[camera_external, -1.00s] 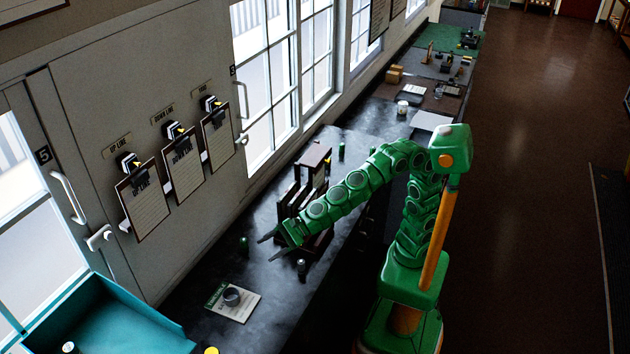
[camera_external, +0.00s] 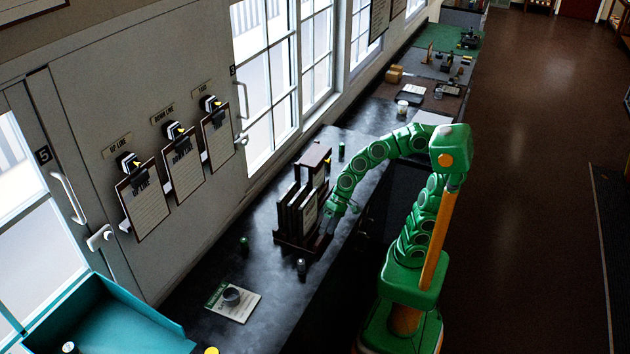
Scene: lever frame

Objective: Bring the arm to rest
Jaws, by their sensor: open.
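My green arm rises from its base on the right and bends over the dark counter (camera_external: 262,290). My gripper (camera_external: 327,226) points down at the right side of the lever frame (camera_external: 303,205), a dark wooden frame with several upright plates. The fingers are small here and partly blend with the frame, so I cannot tell whether they touch it. I see nothing held in the gripper.
A small green cylinder (camera_external: 244,243) and a grey one (camera_external: 301,267) stand in front of the frame. A booklet (camera_external: 232,302) carries a dark round object. A teal box (camera_external: 110,318) is at bottom left. Clipboards (camera_external: 146,206) hang on the wall.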

